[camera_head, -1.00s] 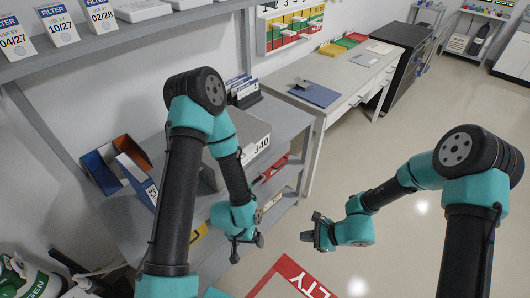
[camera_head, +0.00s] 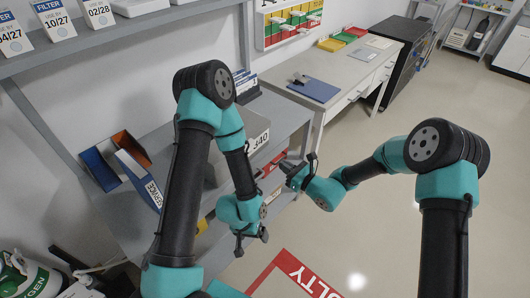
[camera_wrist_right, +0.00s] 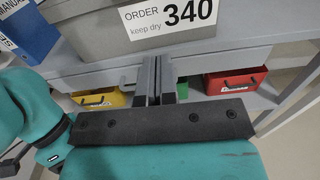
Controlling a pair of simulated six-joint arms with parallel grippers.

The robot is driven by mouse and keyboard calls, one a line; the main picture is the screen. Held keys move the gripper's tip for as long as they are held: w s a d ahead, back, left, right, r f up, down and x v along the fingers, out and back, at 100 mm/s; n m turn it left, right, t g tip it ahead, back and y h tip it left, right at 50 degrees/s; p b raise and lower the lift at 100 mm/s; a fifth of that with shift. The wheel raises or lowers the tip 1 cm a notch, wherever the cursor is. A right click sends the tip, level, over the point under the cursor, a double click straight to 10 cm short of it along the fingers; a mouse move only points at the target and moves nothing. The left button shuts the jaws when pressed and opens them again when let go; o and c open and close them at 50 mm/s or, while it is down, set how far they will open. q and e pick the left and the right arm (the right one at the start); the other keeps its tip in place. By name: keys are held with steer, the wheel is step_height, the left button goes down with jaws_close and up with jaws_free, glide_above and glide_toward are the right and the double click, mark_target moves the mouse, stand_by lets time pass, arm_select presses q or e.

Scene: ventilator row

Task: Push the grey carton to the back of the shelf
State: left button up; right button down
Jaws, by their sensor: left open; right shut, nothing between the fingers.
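The grey carton (camera_head: 256,122) with a white "340" label stands on the grey shelf (camera_head: 288,112), partly hidden behind my left arm. In the right wrist view the carton (camera_wrist_right: 90,38) fills the upper middle, its "ORDER 340" label facing me. My right gripper (camera_head: 291,168) is shut and empty, in front of the shelf edge. In the wrist view its closed fingers (camera_wrist_right: 155,75) show just below the carton's label; I cannot tell whether they touch anything. My left gripper (camera_head: 251,240) is open, hanging low in front of the shelf unit, apart from the carton.
A blue and orange file holder (camera_head: 125,165) stands left of the carton. Blue binders (camera_head: 245,88) stand behind it. Red (camera_wrist_right: 235,80) and yellow (camera_wrist_right: 98,100) bins sit beneath the shelf top. A desk (camera_head: 350,75) stands to the right. The floor at right is open.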

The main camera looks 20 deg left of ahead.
glide_toward(257, 147)
steer(key=a+r, duration=0.1)
steer(key=a, duration=0.1)
steer(key=a+r, duration=0.1)
steer(key=a, duration=0.2)
steer(key=a+r, duration=0.1)
steer(key=a, duration=0.1)
steer(key=shift+s+a+r, duration=0.15)
steer(key=shift+a+r, duration=0.15)
steer(key=shift+a, duration=0.05)
steer(key=shift+a, duration=0.1)
